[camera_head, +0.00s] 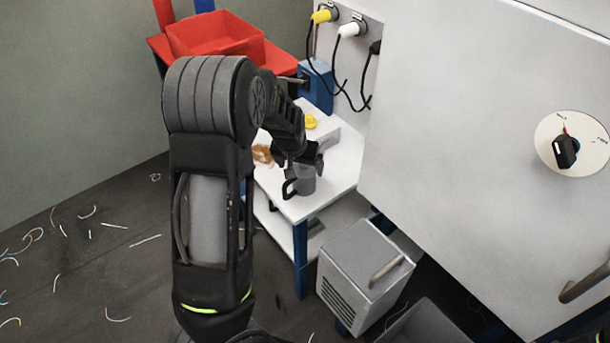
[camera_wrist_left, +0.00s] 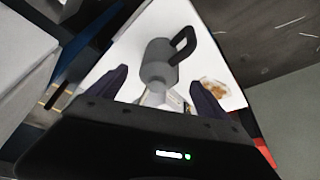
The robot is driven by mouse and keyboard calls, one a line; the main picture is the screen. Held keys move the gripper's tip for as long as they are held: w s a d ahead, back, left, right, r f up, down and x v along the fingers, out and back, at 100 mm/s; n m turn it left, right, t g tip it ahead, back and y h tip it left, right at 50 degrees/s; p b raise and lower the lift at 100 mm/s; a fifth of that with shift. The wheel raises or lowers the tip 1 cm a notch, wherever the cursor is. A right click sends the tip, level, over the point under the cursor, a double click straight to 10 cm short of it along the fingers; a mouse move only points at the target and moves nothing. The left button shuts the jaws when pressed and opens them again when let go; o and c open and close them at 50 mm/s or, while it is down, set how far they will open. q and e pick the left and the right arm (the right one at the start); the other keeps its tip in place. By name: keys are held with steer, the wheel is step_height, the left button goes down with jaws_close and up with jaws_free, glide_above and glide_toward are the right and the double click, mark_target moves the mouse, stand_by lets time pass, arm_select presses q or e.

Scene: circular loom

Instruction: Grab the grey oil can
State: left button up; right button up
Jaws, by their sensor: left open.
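The grey oil can (camera_head: 304,181) stands upright on a small white table (camera_head: 315,205), close to its front edge. Its dark handle points left in the head view. My left gripper (camera_head: 300,158) reaches over the table just behind and above the can and partly hides its top. In the left wrist view the can (camera_wrist_left: 160,62) lies beyond and between the two spread fingers of my left gripper (camera_wrist_left: 160,92), with its handle to the upper right. The fingers are open, and nothing is visibly gripped. My right gripper is not in view.
A blue vise-like block (camera_head: 316,88) and a red bin (camera_head: 215,35) stand behind. A large white cabinet (camera_head: 470,110) borders the right. A grey box (camera_head: 363,272) stands below the table.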

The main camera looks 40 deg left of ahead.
mark_target(304, 184)
arm_select(q)
steer(key=shift+x, duration=1.35)
steer(key=x, duration=0.5)
steer(key=shift+w+a+f, duration=0.1)
steer(key=shift+w, duration=0.05)
steer(key=shift+c, duration=0.3)
steer(key=c, duration=1.8)
